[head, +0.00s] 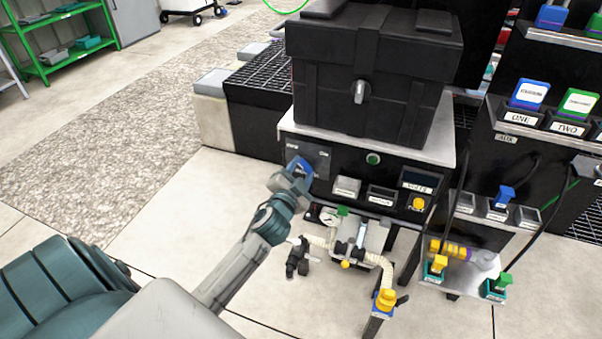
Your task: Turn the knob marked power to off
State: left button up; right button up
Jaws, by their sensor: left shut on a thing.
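The black front panel (385,178) below the large black tote carries a grey plate (322,158) at its left end, with small white lettering along the top, one word of which seems to read "ON". My left gripper (300,168) is at this plate, shut on a blue knob (304,165). The gripper covers much of the knob, so its pointing direction and any "power" label are hard to make out. My right gripper is not in view.
A black tote (370,70) stands on the white-topped unit. A green button (373,159) and a yellow knob (418,204) sit right of the plate. Pipes and valves (345,245) stand below. Floor is clear at left.

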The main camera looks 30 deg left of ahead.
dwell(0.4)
pick_arm(q)
jog(key=o, duration=1)
jog(key=b+v, duration=0.1)
jog(key=v, duration=0.9)
jog(key=shift+s, duration=0.4)
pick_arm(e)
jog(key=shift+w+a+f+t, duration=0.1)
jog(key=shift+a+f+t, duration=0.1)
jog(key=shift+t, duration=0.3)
pick_arm(q)
jog(key=shift+f, duration=0.1)
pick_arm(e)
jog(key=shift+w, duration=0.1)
